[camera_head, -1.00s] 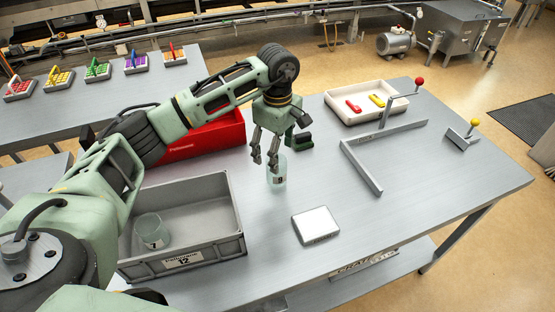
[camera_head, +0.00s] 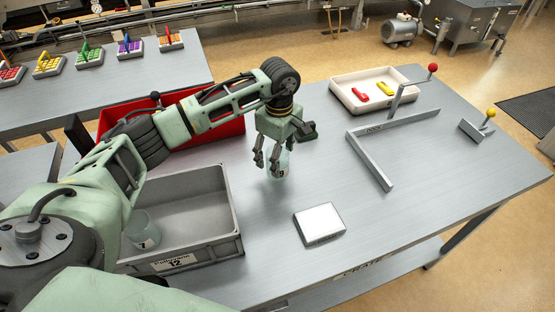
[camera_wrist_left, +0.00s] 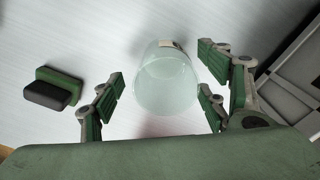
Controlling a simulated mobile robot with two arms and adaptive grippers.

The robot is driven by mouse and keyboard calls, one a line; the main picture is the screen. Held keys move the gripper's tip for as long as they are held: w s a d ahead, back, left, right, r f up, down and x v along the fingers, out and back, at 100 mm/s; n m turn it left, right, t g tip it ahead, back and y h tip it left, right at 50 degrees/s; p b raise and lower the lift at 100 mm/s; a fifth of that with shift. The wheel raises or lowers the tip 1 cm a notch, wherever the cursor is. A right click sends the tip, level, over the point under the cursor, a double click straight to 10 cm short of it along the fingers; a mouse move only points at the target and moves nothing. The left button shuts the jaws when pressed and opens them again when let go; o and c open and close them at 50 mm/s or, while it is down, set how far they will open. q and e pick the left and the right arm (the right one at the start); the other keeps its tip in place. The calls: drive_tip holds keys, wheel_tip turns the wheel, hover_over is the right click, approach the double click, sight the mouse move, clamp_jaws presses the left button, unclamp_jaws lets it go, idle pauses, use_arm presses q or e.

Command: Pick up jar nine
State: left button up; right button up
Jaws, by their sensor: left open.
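Jar nine is a clear glass jar (camera_head: 285,163) with a small label reading 9, upright on the grey table. My left gripper (camera_head: 267,169) points down at it, and its fingers partly cover the jar. In the left wrist view the jar (camera_wrist_left: 166,84) sits between the open finger pairs of my left gripper (camera_wrist_left: 160,103). Gaps show on both sides, with the right-hand fingers closer to the glass. My right gripper is not in view.
A grey crate (camera_head: 236,243) marked 12 holds another glass jar (camera_head: 142,231) at left. A red bin (camera_head: 232,127) stands behind my arm. A green and black block (camera_wrist_left: 55,88) lies near the jar. A white box (camera_head: 319,223) lies in front, and a metal bracket (camera_head: 372,160) lies to the right.

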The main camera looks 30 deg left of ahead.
use_arm(q)
wheel_tip(320, 180, down, 4)
drive_tip(key=shift+s+d+p, duration=0.1)
drive_tip(key=shift+s+p, duration=0.05)
drive_tip(key=shift+p, duration=0.5)
drive_tip(key=shift+c, duration=0.5)
drive_tip(key=c, duration=1.1)
drive_tip(key=shift+r, duration=0.1)
